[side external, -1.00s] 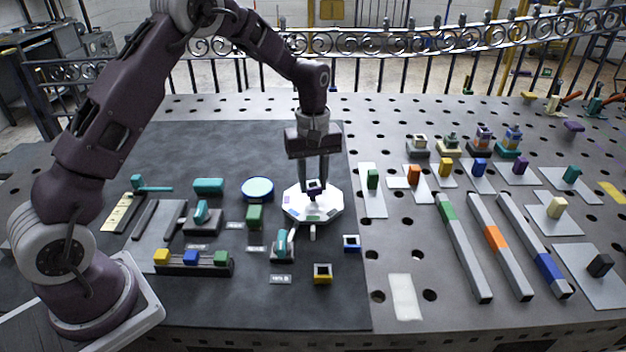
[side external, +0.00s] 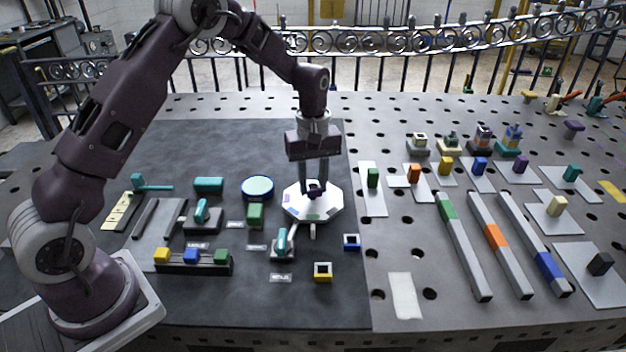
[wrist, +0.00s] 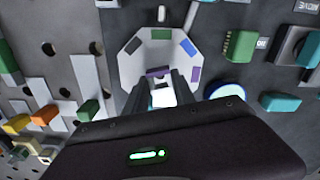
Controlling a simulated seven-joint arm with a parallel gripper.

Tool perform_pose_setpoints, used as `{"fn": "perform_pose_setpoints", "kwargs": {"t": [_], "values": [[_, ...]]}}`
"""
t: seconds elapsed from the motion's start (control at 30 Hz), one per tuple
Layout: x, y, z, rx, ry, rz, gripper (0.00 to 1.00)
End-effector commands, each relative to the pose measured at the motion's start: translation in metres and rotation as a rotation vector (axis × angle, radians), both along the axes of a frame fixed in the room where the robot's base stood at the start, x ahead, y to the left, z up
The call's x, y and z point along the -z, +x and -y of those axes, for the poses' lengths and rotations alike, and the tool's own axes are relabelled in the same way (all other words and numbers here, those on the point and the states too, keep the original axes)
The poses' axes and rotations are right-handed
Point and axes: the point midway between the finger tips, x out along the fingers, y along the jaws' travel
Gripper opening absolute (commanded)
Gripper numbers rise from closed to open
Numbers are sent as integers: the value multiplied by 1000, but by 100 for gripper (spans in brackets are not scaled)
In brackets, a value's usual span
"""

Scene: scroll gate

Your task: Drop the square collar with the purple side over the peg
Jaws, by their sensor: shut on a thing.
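My gripper (side external: 315,188) points straight down over the white octagonal plate (side external: 296,205), which has coloured patches around its rim. It is shut on the small dark square collar (side external: 314,191), whose purple side (wrist: 158,72) shows between the fingertips in the wrist view. The plate also shows in the wrist view (wrist: 132,62), behind the fingers. The collar sits low over the middle of the plate. The peg is hidden by the collar and fingers, so I cannot tell whether the collar is around it.
A blue square collar (side external: 351,242) and a yellow one (side external: 323,272) lie in front of the plate. A teal-handled piece (side external: 282,242) stands close at the front left. A green block (side external: 255,216) and a round blue-topped disc (side external: 257,188) are to the left.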

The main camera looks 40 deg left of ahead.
Motion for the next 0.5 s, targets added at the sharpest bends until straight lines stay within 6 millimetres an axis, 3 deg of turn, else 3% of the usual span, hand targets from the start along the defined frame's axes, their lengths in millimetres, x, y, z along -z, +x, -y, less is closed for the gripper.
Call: {"fn": "perform_pose_setpoints", "kwargs": {"t": [0.5], "values": [[11,0,0,0,1,-1,0]]}}
